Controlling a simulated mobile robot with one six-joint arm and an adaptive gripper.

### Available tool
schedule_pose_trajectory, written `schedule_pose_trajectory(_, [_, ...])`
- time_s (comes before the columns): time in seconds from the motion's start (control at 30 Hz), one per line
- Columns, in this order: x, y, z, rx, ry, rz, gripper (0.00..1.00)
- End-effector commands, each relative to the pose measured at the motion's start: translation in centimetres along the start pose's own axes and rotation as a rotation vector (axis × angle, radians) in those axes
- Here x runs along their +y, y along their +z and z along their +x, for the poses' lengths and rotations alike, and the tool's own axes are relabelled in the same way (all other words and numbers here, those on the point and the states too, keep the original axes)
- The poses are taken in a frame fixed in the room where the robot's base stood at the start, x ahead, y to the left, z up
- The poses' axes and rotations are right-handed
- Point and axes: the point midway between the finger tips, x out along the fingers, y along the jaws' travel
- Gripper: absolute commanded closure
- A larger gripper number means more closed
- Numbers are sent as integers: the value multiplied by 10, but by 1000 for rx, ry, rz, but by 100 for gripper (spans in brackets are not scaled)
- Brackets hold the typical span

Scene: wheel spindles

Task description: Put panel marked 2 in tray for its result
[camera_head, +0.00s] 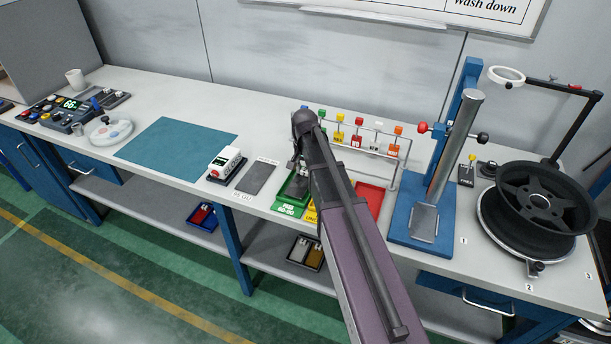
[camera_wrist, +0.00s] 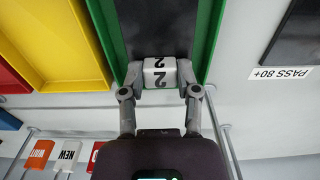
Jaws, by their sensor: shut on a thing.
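A yellow tray (camera_wrist: 55,45) and a red tray (camera_head: 369,199) stand beside the green one. Behind them is a rack with coloured tags (camera_head: 357,140). A white device (camera_head: 226,163) and a grey pad (camera_head: 256,178) lie left. A blue stand (camera_head: 408,220) and wheel (camera_head: 540,198) are right.

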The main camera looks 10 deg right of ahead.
Motion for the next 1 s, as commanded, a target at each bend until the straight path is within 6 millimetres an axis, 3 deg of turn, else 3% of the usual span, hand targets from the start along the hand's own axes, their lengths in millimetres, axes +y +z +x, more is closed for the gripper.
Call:
schedule_pose_trajectory(0.1, [0,0,8,0,0,1,100])
schedule_pose_trajectory(0.63, [1,0,12,0,0,1,100])
schedule_pose_trajectory(0.67, [1,0,12,0,0,2,55])
schedule_pose_trajectory(0.77, [1,0,11,0,0,2,25])
schedule_pose_trajectory(1.0, [1,-1,11,0,0,2,24])
